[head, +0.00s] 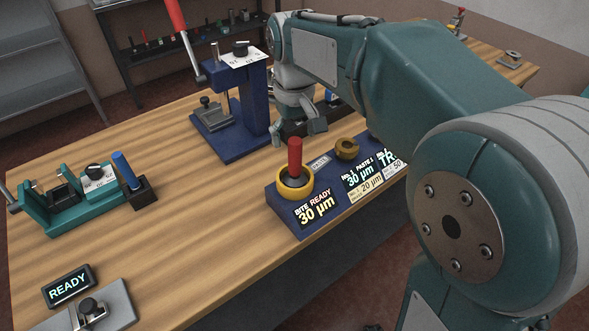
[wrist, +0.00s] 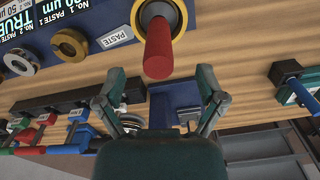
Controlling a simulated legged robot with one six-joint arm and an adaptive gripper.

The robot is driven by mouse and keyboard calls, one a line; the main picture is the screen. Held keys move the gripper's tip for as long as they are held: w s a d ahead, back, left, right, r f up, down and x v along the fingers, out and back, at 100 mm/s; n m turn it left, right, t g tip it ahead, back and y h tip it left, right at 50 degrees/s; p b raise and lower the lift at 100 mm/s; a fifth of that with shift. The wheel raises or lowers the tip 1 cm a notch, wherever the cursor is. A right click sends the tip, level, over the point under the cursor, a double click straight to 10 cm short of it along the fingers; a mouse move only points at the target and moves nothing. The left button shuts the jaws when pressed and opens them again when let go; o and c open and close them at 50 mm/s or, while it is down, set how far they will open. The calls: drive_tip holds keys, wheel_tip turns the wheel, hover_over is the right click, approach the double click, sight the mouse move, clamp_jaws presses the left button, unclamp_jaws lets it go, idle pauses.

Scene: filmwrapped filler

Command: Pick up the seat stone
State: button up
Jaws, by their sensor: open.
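A red rod (head: 295,155) stands upright in a yellow ring (head: 296,187) on a blue block labelled "BITE READY 30 µm". No label names the seat stone, so I cannot tell whether this rod is it. In the wrist view the red rod (wrist: 158,52) points toward my gripper (wrist: 161,78). The two fingers are spread and empty, with the rod's end just beyond and between their tips. In the head view my gripper (head: 302,127) hangs behind and slightly above the rod, partly hidden by my arm.
A brass ring (head: 347,148) and several label panels sit on the blue block (head: 284,212). A blue press (head: 235,105) with a red lever stands behind. A teal fixture (head: 75,200) and a blue rod in a black holder (head: 137,190) are at left. Wooden table between is clear.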

sight(294, 156)
wheel_tip(294, 156, down, 6)
drive_tip(key=shift+f, duration=0.1)
idle(0.4)
drive_tip(key=c, duration=1.2)
